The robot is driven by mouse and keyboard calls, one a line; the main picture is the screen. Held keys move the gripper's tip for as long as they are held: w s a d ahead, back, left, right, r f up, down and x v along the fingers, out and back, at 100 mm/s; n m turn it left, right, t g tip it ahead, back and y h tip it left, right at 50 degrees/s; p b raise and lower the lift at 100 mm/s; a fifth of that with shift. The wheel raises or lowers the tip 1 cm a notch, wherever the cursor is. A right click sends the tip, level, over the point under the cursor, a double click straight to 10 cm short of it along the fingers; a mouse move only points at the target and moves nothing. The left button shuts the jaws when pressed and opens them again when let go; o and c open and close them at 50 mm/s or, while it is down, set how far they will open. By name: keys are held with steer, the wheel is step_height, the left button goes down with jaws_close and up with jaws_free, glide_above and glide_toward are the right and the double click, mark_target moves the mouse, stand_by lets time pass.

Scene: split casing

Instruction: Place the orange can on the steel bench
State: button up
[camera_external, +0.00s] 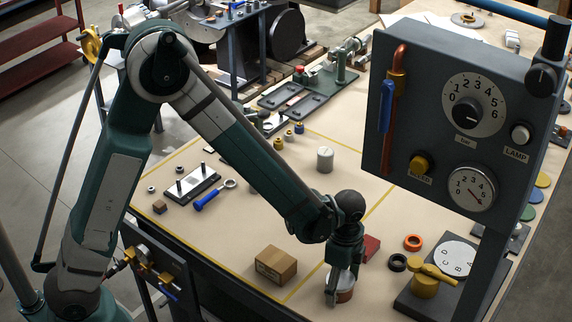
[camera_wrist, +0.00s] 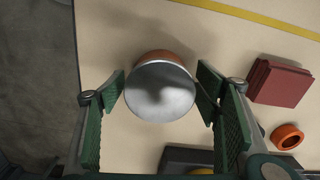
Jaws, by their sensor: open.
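The orange can (camera_wrist: 160,88) stands upright on the tan worktop, its silver lid facing up and its orange side showing at the top edge. In the external view the can (camera_external: 346,295) is partly hidden behind my gripper (camera_external: 338,290). In the wrist view my gripper (camera_wrist: 163,100) is open, with one green padded finger on each side of the can. The fingers look very near the can's sides; I cannot tell whether they touch. A grey metal-legged bench (camera_external: 233,42) stands at the back; I cannot tell for sure that it is the steel bench.
A cardboard box (camera_external: 276,266) stands left of my gripper. A dark red block (camera_wrist: 279,82) and an orange ring (camera_wrist: 287,136) lie to the right. A gauge panel (camera_external: 440,115) rises at the right.

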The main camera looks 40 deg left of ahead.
mark_target(341, 279)
steer(key=shift+r, duration=0.15)
steer(key=shift+r+p, duration=0.9)
steer(key=shift+r, duration=5.1)
steer(key=shift+a+r, duration=0.1)
steer(key=s+a+r+n+t+h, duration=0.15)
steer(key=a+r+n, duration=0.25)
steer(key=a+r, duration=0.45)
steer(key=s+a+r+n+t+y, duration=0.15)
steer(key=s+a+r+n, duration=0.35)
steer(key=a, duration=0.6)
steer(key=s+a+r+n+t, duration=0.2)
steer(key=s+a, duration=0.3)
steer(key=a, duration=0.3)
steer(key=s+a+r+n+t, duration=0.2)
steer(key=s+a+n, duration=0.3)
steer(key=a, duration=0.3)
steer(key=shift+s+a+r, duration=0.2)
steer(key=shift+s+r, duration=0.15)
steer(key=shift+r, duration=0.5)
